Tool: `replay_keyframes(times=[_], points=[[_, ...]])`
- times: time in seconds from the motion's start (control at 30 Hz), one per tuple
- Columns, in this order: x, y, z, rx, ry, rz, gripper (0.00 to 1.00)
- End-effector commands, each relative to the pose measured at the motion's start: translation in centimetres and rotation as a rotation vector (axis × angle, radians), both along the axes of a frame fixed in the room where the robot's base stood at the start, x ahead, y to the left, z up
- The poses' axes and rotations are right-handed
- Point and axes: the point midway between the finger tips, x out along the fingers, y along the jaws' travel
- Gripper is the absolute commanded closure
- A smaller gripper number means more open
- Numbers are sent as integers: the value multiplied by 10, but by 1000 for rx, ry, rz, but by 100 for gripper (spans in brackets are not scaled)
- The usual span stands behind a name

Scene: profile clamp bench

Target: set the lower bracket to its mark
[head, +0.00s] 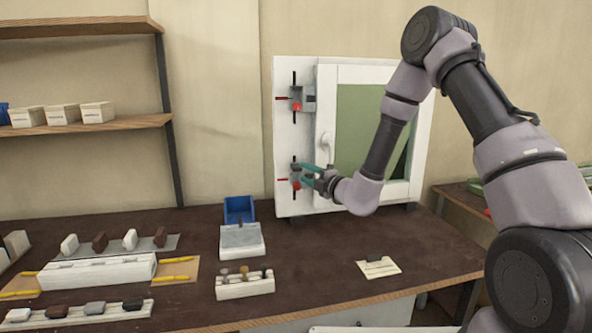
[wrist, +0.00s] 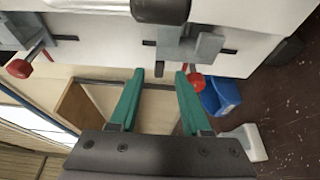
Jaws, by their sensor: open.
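The lower bracket (head: 295,176) is a small grey block with a red knob, on a black vertical slot in the left part of a white frame panel (head: 284,140). A red mark line (head: 281,179) lies just left of it. In the wrist view the lower bracket (wrist: 196,45) shows grey, with its red knob (wrist: 195,81) close to one fingertip. I cannot tell whether a finger touches the knob.
The upper bracket (head: 301,99) sits higher on the same panel. A white handle (head: 325,146) and green pane (head: 358,120) are to the right. Below on the bench stand a blue bin (head: 239,209), a white-grey block (head: 242,240) and a rack of small tools (head: 245,287).

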Motion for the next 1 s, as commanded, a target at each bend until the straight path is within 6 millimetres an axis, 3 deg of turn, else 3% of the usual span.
replay_keyframes(times=[0.3,0.7,0.73,0.83,0.87,1.0], points=[[39,32,1,0,-3,3,52],[46,37,0,-2,-1,1,52],[46,37,0,-2,-1,2,56],[46,37,0,-2,-1,2,95],[46,37,0,-2,-1,2,100],[46,37,0,-2,-1,2,100]])
